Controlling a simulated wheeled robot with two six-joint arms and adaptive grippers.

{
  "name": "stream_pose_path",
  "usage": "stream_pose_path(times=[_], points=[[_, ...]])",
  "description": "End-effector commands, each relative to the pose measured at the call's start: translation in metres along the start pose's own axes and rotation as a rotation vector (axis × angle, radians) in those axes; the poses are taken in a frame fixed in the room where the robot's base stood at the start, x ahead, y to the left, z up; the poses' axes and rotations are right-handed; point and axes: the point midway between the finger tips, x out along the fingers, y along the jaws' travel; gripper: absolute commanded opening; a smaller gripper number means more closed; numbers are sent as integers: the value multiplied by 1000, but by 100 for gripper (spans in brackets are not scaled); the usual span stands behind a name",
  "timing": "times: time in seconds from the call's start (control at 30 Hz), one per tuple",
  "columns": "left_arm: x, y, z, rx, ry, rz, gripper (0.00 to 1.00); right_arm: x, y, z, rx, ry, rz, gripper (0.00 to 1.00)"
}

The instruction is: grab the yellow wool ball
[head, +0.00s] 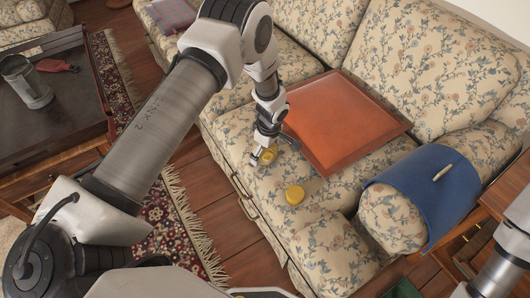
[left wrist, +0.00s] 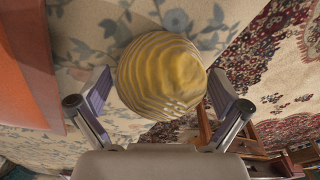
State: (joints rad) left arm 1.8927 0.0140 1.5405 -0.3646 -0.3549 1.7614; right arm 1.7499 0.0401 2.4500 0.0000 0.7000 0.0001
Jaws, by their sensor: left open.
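The yellow wool ball (left wrist: 162,75) shows large in the left wrist view, with a ridged, wound surface. My left gripper is open. My right gripper is not in view; only part of that arm shows at the lower right.
An orange tray (head: 342,120) lies close behind the gripper. A blue cloth (head: 425,195) covers the sofa arm, with a small pale item (head: 442,172) on it. A dark table (head: 65,105) stands left.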

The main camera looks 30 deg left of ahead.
Motion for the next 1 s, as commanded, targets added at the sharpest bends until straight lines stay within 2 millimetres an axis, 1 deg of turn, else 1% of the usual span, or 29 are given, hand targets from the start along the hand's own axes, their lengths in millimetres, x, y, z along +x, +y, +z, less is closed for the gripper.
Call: stream_pose_path(times=[0.07,0.1,0.17,0.2,0.23,0.53,0.63,0.77,0.87,0.93,1.0], points=[[-1,0,0,0,0,0,100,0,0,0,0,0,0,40],[-1,0,0,0,0,0,93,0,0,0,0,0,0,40],[-1,0,0,0,0,0,72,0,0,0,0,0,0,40],[-1,0,0,0,0,0,57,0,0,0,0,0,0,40],[-1,0,0,0,0,0,48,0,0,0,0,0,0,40],[-1,0,0,1,0,0,48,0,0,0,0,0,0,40],[-4,0,0,0,0,0,48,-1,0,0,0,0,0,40],[-15,0,-2,0,-1,0,48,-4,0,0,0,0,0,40],[-28,0,-3,0,0,1,48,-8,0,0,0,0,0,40],[-41,0,-5,0,0,2,48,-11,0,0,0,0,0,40],[-40,-7,10,6,0,-2,48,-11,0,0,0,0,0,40]])
